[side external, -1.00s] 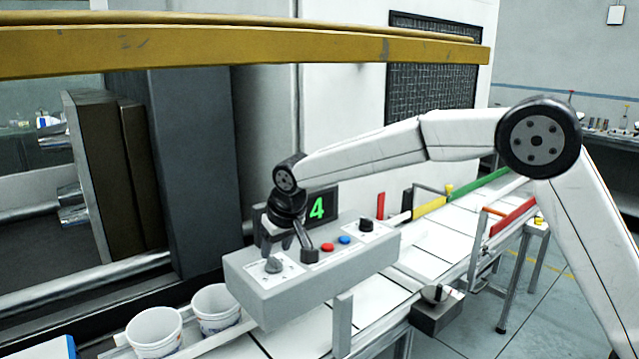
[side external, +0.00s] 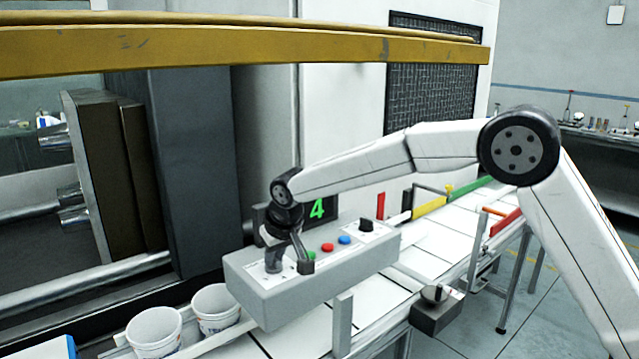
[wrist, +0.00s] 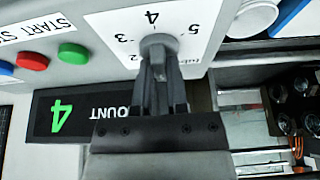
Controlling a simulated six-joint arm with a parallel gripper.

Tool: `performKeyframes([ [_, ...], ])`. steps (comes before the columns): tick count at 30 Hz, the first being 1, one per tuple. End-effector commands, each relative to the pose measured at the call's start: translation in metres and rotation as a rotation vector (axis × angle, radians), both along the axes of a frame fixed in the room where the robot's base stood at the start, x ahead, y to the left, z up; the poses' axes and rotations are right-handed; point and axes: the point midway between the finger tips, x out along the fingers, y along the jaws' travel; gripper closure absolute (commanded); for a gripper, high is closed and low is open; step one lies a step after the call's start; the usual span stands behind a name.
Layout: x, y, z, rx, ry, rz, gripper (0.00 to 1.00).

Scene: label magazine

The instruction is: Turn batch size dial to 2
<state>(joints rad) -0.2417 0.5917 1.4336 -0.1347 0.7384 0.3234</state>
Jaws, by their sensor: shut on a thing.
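The grey batch size dial (wrist: 160,42) sits on a white label with the numbers 2, 3, 4 and 5 around it. The 4 is straight above the dial in the wrist view. My gripper (wrist: 161,78) is shut on the dial, with its fingers on either side. In the side view my gripper (side external: 288,264) points down at the left end of the grey control box (side external: 310,285), and its fingers mostly hide the dial. The display (side external: 318,208) behind the box shows a green 4; it also shows in the wrist view (wrist: 62,115).
Green, red (side external: 327,247) and blue (side external: 345,240) buttons and a black knob (side external: 366,225) lie to the right on the box. White cups (side external: 215,305) stand in front left. A yellow beam (side external: 240,45) crosses above.

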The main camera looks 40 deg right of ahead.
Motion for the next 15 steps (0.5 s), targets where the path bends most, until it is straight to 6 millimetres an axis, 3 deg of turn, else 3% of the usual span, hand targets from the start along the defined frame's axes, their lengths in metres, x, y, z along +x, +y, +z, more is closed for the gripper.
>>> performKeyframes([
  [15, 0.0002, 0.0015, 0.0005, -0.001, -0.001, -0.107, 1.0],
])
